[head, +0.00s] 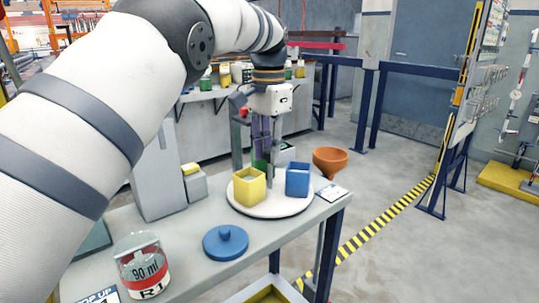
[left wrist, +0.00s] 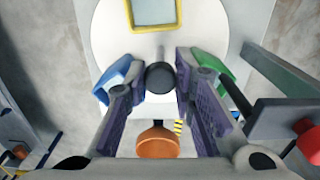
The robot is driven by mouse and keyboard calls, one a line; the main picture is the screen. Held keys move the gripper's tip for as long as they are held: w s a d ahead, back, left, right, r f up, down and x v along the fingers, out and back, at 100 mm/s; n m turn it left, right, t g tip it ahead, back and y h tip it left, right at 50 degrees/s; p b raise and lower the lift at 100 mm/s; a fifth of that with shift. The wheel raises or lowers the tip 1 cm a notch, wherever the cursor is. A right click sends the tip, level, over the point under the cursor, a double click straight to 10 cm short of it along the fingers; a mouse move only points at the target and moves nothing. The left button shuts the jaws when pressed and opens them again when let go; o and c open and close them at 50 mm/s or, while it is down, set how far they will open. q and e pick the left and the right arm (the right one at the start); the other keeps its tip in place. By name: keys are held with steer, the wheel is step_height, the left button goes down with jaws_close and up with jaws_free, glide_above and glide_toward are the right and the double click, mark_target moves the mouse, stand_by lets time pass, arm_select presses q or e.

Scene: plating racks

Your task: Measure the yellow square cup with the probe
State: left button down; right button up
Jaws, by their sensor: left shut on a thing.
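The yellow square cup (head: 249,187) stands upright on a white round plate (head: 265,211), at its front left. It also shows at the top of the left wrist view (left wrist: 153,12). A grey post (head: 270,172) rises from the plate's middle; its dark round knob (left wrist: 160,78) lies between my fingers. My left gripper (head: 263,138) is above the plate, shut on the knob. A stand with a dark head and red tip (head: 243,112) is behind the plate; I cannot tell whether it is the probe. My right gripper is not in view.
A blue square cup (head: 298,180) stands on the plate's right; a green cup (left wrist: 207,68) is partly hidden behind the fingers. An orange bowl (head: 330,160) is beyond. A blue lid (head: 226,242) and a glass jar (head: 142,265) lie nearer on the table.

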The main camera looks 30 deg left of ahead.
arm_select(q)
steer(key=shift+m, duration=0.5)
steer(key=shift+r+m, duration=0.1)
steer(key=shift+m, duration=1.8)
steer(key=shift+w+a+m, duration=0.1)
steer(key=shift+w+m, duration=0.05)
steer(key=shift+m, duration=4.65)
steer(key=shift+w+m, duration=0.1)
steer(key=shift+m, duration=1.9)
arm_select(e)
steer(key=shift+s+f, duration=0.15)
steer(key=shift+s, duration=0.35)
arm_select(q)
steer(key=shift+m, duration=0.6)
